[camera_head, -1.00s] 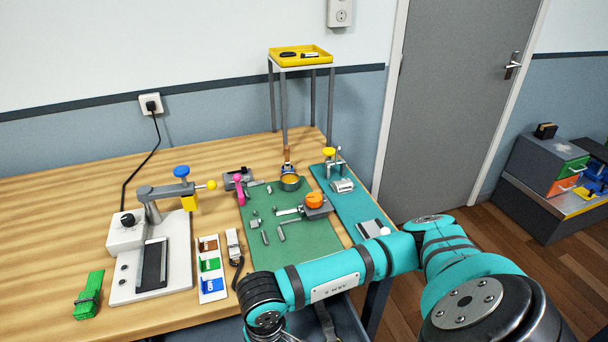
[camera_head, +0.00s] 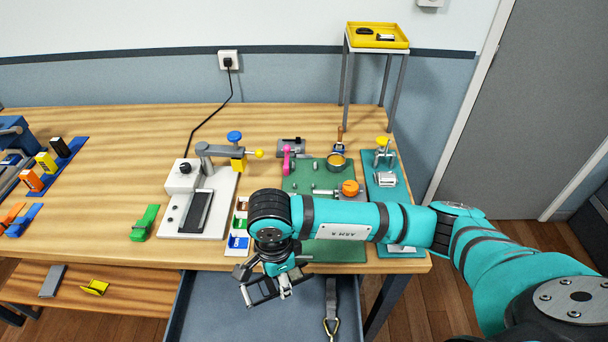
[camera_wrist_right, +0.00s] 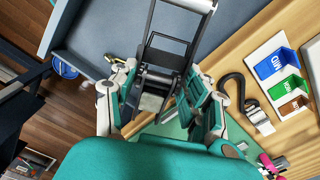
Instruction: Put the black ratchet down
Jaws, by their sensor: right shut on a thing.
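My right gripper (camera_head: 268,284) points down at the table's front edge, above the open grey-blue drawer. It is shut on the black ratchet (camera_head: 262,294), a dark metal frame that shows low between and below the fingers. In the right wrist view, the fingers of my right gripper (camera_wrist_right: 165,88) close on the ratchet from both sides. The frame of the ratchet (camera_wrist_right: 178,48) sticks out beyond the fingertips, with a pale roller at its far end. I cannot tell its exact height above the drawer floor. My left gripper is not in view.
The drawer (camera_head: 208,306) has a bare floor at left; a grey strap with a metal hook (camera_head: 331,312) lies at right. On the table stand a white press (camera_head: 212,222), a green clip (camera_head: 145,223), a colored label rack (camera_head: 240,242) and a green mat (camera_head: 345,254).

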